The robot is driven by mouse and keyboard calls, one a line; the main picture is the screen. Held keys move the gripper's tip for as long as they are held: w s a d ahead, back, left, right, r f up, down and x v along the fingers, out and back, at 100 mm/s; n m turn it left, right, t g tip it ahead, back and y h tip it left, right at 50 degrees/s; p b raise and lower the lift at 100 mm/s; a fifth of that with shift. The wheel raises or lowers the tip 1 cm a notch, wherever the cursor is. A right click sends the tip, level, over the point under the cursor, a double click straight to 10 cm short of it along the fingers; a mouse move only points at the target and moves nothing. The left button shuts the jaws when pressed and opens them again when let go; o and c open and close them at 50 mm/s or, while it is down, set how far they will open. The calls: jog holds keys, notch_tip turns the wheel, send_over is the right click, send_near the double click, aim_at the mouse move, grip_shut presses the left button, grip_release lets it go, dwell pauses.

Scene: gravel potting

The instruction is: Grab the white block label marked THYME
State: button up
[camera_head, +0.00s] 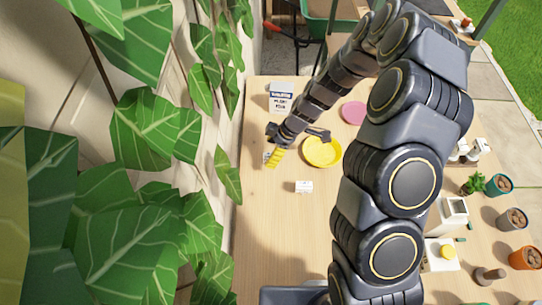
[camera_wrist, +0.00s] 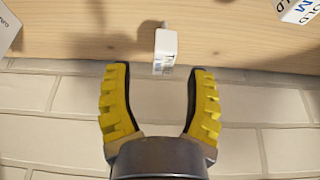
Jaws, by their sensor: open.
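A small white block (camera_wrist: 166,46) with dark print on its lower face lies on the table near its wall-side edge in the wrist view; its word is not legible. In the head view a small white block (camera_head: 266,156) shows beside my gripper's yellow fingers. My gripper (camera_wrist: 160,70) is open and empty, its fingertips apart on either side of the block's lower end and not visibly touching it. A second white block (camera_head: 304,187) stands farther toward the bottom of the head view; its print is too small to read. Neither block can be confirmed as THYME.
A yellow saucer (camera_head: 322,151) lies right of my gripper, with a pink saucer (camera_head: 354,112) beyond it. A white and blue plant food pack (camera_head: 281,98) stands above. A lettered white block (camera_wrist: 300,10) is in the wrist view's top right. The lower left table is clear.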

aim_at(269, 155)
jog(key=x, duration=0.4)
jog(key=shift+s+d, duration=0.1)
jog(key=shift+s, duration=0.05)
grip_shut()
